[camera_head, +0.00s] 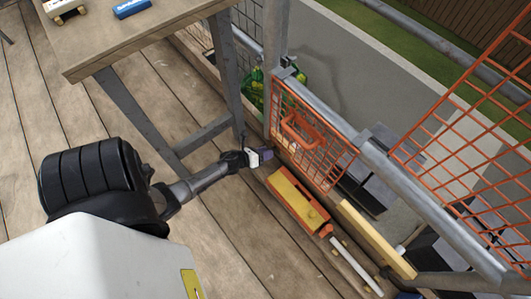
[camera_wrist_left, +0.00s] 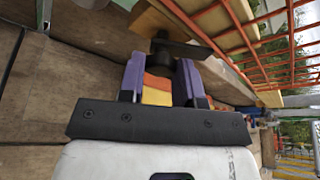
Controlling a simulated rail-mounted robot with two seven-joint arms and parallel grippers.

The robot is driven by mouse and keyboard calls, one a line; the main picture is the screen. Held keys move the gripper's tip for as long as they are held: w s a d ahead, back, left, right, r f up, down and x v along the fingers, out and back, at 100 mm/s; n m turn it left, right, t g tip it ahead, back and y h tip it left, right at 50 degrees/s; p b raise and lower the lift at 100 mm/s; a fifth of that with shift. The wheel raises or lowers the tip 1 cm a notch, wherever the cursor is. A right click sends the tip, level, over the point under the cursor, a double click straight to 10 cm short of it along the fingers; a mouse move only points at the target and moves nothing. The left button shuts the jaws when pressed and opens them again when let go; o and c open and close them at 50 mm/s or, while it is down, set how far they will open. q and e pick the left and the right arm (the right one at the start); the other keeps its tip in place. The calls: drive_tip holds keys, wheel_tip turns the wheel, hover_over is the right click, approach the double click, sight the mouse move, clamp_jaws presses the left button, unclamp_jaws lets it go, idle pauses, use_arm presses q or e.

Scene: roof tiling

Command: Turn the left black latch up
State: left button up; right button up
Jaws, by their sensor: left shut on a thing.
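My left gripper (camera_head: 264,155) reaches in low from the left, beside the near end of an orange and yellow box (camera_head: 297,197) and the foot of the orange mesh. In the left wrist view its two purple fingers (camera_wrist_left: 163,70) stand either side of a black latch (camera_wrist_left: 183,82), with orange and yellow blocks of colour showing between them. The gripper is shut on the black latch, which has a wider dark part beyond the fingertips. The latch is too small and covered to make out in the head view. My right gripper is not in view.
A wooden table (camera_head: 150,40) with metal legs stands at upper left. Orange mesh (camera_head: 315,135) and a grey rail (camera_head: 400,185) run along the deck edge. A wooden plank (camera_head: 375,238) and a white bar (camera_head: 352,262) lie right of the box. The deck's lower middle is clear.

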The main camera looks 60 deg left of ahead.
use_arm(q)
drive_tip(key=n+t+h, duration=0.1)
drive_tip(key=n, duration=0.2)
drive_tip(key=n+t+h, duration=0.1)
drive_tip(key=n, duration=0.1)
drive_tip(key=n+t+h, duration=0.1)
drive_tip(key=n, duration=0.2)
drive_tip(key=shift+a+f+n+t, duration=0.1)
drive_tip(key=shift+f+n+t, duration=0.1)
drive_tip(key=shift+n+t, duration=0.1)
idle(0.7)
drive_tip(key=o, duration=0.9)
drive_tip(key=shift+s, duration=0.1)
drive_tip(key=s+a+p, duration=0.2)
drive_tip(key=s, duration=1.1)
drive_tip(key=shift+s+a, duration=0.2)
drive_tip(key=shift+s, duration=0.05)
